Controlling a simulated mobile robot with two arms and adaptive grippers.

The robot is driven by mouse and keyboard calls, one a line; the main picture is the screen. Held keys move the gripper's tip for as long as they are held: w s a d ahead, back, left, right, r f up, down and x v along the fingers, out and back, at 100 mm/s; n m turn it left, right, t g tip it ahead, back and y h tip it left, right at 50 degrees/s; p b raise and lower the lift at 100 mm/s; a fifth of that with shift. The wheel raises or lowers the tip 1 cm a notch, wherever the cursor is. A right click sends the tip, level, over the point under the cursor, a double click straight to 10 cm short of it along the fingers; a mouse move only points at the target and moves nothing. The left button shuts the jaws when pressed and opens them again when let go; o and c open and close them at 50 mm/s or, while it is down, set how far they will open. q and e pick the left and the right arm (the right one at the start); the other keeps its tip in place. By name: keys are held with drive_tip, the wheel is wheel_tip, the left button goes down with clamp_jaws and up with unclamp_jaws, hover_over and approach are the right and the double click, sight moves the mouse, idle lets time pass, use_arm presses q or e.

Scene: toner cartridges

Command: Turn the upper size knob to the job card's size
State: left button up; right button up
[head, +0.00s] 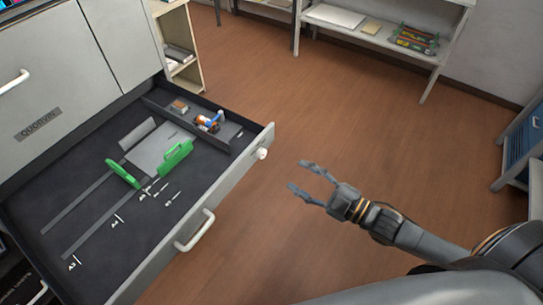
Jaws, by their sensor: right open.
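The printer's paper drawer (95,271) is pulled out at the left, with green paper guides (176,156) and size marks such as A3 and A4 on its dark floor. A white round knob (262,153) sits on the drawer's front face near its right end. I cannot read a size on it. My right gripper (298,175) is open and empty, to the right of the knob and apart from it. I see no job card that I can make out. My left gripper is not in view.
A white handle (195,231) sticks out from the drawer front. Small items (207,122) lie in the drawer's back compartment. A shelf (390,40) stands at the back and a blue cabinet (522,145) at the right. The wooden floor between is clear.

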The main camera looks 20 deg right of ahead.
sight(264, 155)
drive_tip(key=x, duration=0.9)
drive_tip(key=shift+w+f, duration=0.1)
drive_tip(key=shift+w, duration=0.05)
drive_tip(key=shift+w+a, duration=0.3)
drive_tip(key=shift+w, duration=0.2)
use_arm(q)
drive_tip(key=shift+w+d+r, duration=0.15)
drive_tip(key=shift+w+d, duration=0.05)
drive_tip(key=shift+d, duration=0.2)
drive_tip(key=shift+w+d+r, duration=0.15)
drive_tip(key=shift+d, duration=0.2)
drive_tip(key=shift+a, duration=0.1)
use_arm(e)
drive_tip(key=shift+c, duration=0.8)
use_arm(q)
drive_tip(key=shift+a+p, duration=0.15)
drive_tip(key=shift+p, duration=0.15)
use_arm(e)
clamp_jaws()
